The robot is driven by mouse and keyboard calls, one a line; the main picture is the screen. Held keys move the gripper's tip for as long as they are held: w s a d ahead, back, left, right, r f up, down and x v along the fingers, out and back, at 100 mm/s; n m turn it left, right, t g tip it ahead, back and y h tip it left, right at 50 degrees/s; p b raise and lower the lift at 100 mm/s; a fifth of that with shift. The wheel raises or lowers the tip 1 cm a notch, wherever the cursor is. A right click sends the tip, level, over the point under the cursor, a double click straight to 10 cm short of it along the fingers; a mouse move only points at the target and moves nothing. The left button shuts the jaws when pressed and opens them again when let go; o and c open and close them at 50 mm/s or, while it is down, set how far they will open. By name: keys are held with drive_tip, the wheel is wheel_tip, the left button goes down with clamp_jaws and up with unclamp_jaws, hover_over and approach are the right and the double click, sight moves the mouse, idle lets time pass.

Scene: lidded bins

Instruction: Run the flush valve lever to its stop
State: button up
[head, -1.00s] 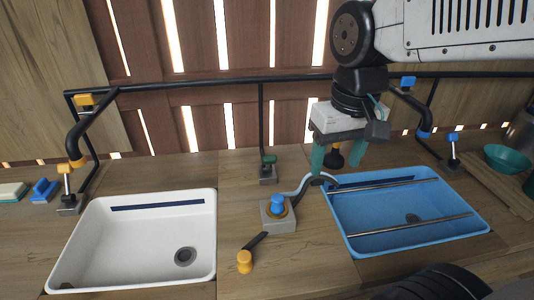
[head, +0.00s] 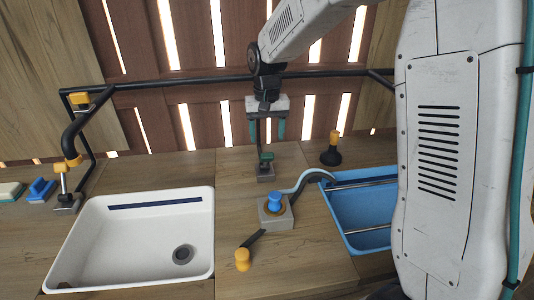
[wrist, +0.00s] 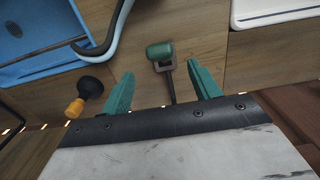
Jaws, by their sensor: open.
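A small green handle (head: 266,157) sits on a grey block (head: 265,173) at the foot of a thin black upright pipe, behind the space between the two basins. It also shows in the wrist view (wrist: 160,50). My gripper (head: 267,143) is open and empty above it; its teal fingers (wrist: 162,82) point toward the handle, one on either side of the pipe, with no visible contact. A second grey block (head: 275,212) nearer the front carries a blue knob (head: 274,200) and a black arm ending in an orange knob (head: 242,259). No label shows which is the flush valve lever.
A white basin (head: 66,240) lies at left and a blue basin (head: 352,242) at right, partly hidden by my arm. A black plunger-like object with an orange grip (head: 331,150) stands behind the blue basin. A black rail (head: 190,82) runs along the back.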

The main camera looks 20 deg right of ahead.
sight(267, 153)
wheel_tip(267, 153, down, 7)
drive_tip(key=shift+f, duration=0.2)
idle(0.3)
drive_tip(key=c, duration=1)
